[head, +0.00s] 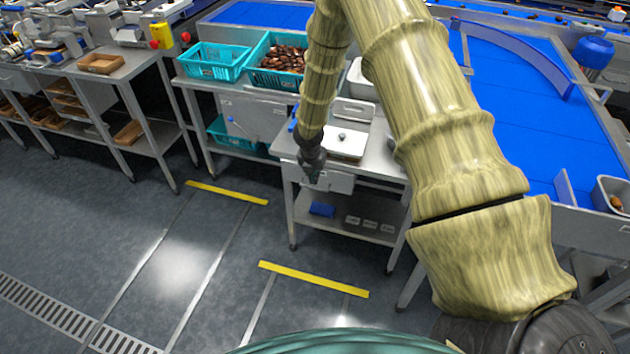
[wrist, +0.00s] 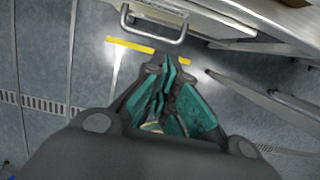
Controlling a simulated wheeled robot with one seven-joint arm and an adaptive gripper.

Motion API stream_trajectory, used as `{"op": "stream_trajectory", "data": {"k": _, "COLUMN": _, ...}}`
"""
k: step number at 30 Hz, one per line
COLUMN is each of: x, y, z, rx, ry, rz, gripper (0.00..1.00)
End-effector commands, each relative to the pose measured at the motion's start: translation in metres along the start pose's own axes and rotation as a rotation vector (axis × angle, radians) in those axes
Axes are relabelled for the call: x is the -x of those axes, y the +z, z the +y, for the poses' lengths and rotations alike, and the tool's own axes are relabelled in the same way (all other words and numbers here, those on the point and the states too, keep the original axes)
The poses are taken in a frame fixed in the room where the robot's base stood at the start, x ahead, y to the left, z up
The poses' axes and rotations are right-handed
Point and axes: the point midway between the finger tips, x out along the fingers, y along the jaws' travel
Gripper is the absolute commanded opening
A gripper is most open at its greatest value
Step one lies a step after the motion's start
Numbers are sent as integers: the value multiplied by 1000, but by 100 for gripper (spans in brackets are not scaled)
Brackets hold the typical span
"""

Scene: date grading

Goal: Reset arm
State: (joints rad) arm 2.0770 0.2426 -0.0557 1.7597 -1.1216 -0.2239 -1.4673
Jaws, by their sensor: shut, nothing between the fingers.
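My arm reaches over from the right in the head view, and my gripper (head: 313,176) hangs pointing down in front of the small steel table (head: 283,160). In the wrist view my gripper (wrist: 168,68) shows its teal fingers together with nothing between them. Below it is the grey floor with a yellow strip (wrist: 140,47). A drawer handle (wrist: 155,38) on the table front is close by in the wrist view.
A teal crate (head: 262,72) of dates and an empty teal crate (head: 205,62) stand on the bench behind. A white-topped device (head: 345,148) sits on the small table. A blue conveyor (head: 520,110) lies at the right. The floor in front is clear, with yellow strips (head: 313,279).

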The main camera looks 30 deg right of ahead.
Motion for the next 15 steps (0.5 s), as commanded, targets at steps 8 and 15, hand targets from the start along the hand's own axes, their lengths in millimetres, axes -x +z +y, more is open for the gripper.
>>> {"op": "stream_trajectory", "data": {"k": 8, "x": 26, "y": 0, "z": 1, "rx": 1, "ry": 2, "rz": 0, "gripper": 0}}
{"op": "stream_trajectory", "data": {"k": 15, "x": 33, "y": -1, "z": 1, "rx": 3, "ry": 1, "rz": 1, "gripper": 0}}
